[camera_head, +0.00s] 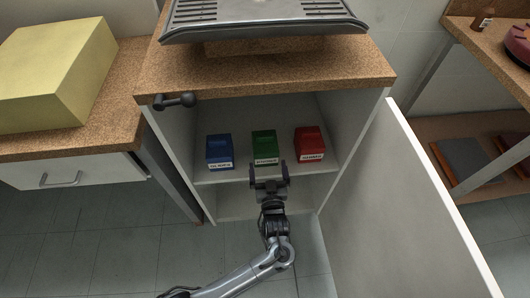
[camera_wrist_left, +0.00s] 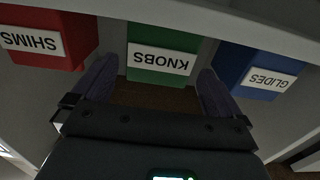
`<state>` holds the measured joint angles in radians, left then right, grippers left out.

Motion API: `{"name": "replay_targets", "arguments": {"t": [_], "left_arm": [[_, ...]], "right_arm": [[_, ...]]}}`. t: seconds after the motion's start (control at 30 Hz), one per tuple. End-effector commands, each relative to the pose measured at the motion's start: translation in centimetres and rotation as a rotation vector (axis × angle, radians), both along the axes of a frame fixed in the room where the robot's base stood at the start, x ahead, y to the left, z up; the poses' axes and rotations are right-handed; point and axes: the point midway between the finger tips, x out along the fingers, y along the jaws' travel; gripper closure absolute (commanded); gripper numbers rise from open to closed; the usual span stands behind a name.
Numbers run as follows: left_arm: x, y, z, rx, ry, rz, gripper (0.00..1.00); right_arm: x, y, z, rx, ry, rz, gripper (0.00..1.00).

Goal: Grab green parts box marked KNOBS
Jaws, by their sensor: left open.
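The green parts box (camera_head: 265,143) stands on the cabinet shelf between two other boxes in the head view. In the left wrist view the green box (camera_wrist_left: 165,62) appears upside down, with a white label reading KNOBS. My left gripper (camera_head: 268,166) is open in front of the green box, its fingers pointing into the cabinet. In the left wrist view its two fingers (camera_wrist_left: 155,80) lie to either side of the box's labelled front, with nothing held between them. Whether they reach past the front face is hard to tell. My right gripper is not in view.
A blue box (camera_head: 219,149) marked GLIDES and a red box (camera_head: 310,141) marked SHIMS flank the green one. The cabinet door (camera_head: 400,215) stands open at right. A yellow block (camera_head: 50,70) sits on the left counter. Side walls bound the shelf.

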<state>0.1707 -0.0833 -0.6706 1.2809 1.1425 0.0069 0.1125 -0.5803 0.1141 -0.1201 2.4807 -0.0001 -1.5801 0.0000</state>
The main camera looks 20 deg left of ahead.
Motion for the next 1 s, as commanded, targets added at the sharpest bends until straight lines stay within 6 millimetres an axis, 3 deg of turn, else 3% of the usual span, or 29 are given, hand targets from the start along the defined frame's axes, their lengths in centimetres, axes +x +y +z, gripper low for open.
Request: {"name": "replay_targets", "arguments": {"t": [0.1,0.47,0.8,1.0], "left_arm": [[1.6,0.8,-0.2,0.002,-0.002,0.0,0.0],[3.7,1.9,-0.1,-0.001,0.0,0.001,0.0],[7.3,3.8,-0.2,0.0,-0.001,0.0,0.0],[7.8,4.0,-0.1,-0.001,0.003,0.0,0.0]], "right_arm": [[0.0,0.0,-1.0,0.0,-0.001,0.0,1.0],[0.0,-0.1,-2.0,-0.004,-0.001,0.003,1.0],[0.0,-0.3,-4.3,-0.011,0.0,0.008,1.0],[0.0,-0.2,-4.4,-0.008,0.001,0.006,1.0]]}}
